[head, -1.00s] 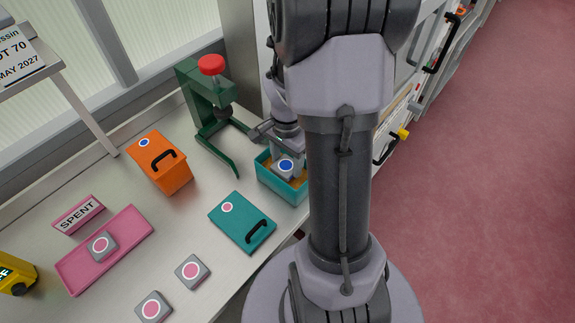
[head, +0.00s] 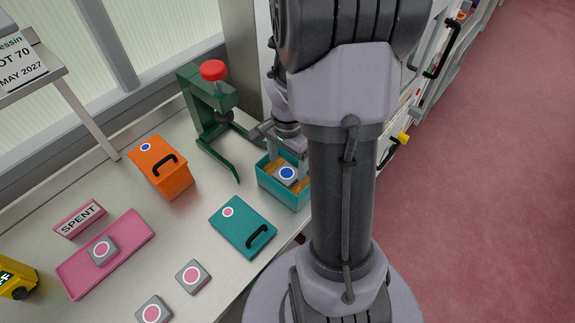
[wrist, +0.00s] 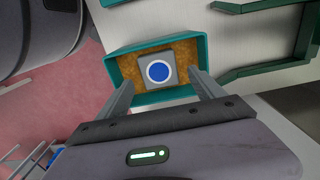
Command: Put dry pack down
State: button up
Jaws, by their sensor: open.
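A grey pack with a blue dot (head: 287,174) lies inside the open teal box (head: 282,195), on a brown-gold filling. In the wrist view the pack (wrist: 168,83) sits in the upper middle of the box (wrist: 202,48). My gripper (head: 289,153) is at the box, above the pack. In the wrist view its two fingers (wrist: 162,82) are spread, one on each side of the pack's near end, with gaps between them and the pack. Part of the box is hidden behind my arm.
A teal lid (head: 243,227) with a pink dot lies beside the box. A green press with a red knob (head: 213,70) stands behind. An orange box (head: 161,168) stands left of it. A pink tray (head: 74,278) holds a pink-dot pack (head: 103,250); two more packs (head: 193,277) lie near the front.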

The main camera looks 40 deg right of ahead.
aim_at(288, 172)
notch_tip(288, 172, up, 9)
jog(key=p, duration=0.2)
jog(key=a+r+n+t, duration=0.2)
jog(key=a+r+n, duration=0.3)
jog(key=a+r, duration=0.4)
jog(key=s+a+r+n+t+y, duration=0.15)
jog(key=s+a+n, duration=0.25)
jog(key=a, duration=0.4)
jog(key=s+a+r+n+t+y, duration=0.1)
jog(key=s+a+r+n+t, duration=0.2)
jog(key=a, duration=0.4)
notch_tip(288, 172, down, 9)
jog(key=b, duration=0.9)
jog(key=shift+a+n+g, duration=0.2)
jog(key=shift+n+g, duration=0.1)
jog(key=shift+g, duration=0.05)
jog(key=shift+s+h, duration=0.1)
jog(key=shift+h, duration=0.15)
